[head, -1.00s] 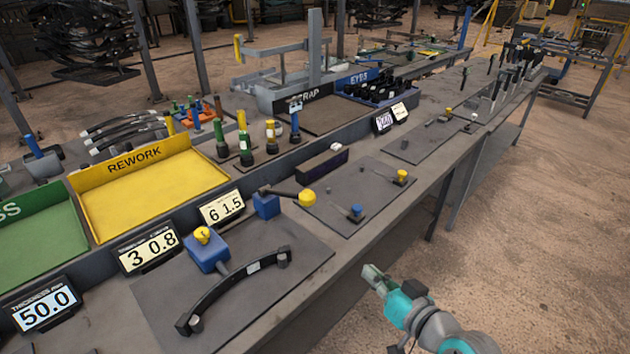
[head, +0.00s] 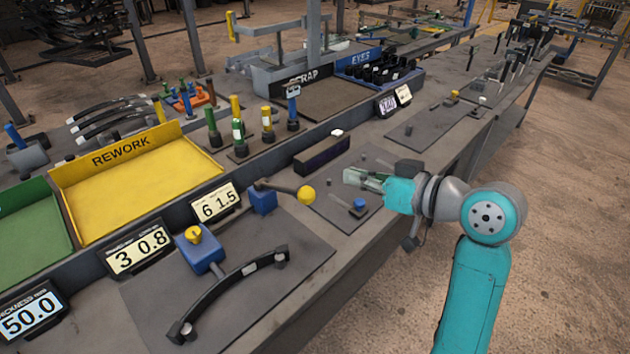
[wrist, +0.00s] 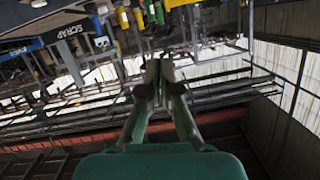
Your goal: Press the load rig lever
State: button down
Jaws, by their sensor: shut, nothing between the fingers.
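A dark lever with a yellow ball knob (head: 305,195) sticks out to the right from a blue block (head: 262,200) on the bench. It looks like the load rig lever. A curved black leaf spring (head: 235,288) lies on a dark plate in front, beside a second blue block with a yellow knob (head: 193,235). My gripper (head: 346,176) is to the right of the yellow ball and apart from it, over the bench. Its fingers are together and empty; they also show in the wrist view (wrist: 159,64). The lever cannot be made out in the wrist view.
Displays reading 30.8 (head: 135,254) and 61.5 (head: 216,203) stand behind the plate. A yellow REWORK tray (head: 145,190) is at the left. A dark box (head: 322,153) and a small blue-topped post (head: 358,206) are near my gripper. The floor at the right is clear.

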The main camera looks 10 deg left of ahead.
jog(key=x, duration=1)
jog(key=shift+a, duration=0.1)
jog(key=shift+s+f, duration=0.15)
jog(key=shift+f, duration=0.85)
jog(key=shift+s+f, duration=0.2)
jog(key=shift+f, duration=0.85)
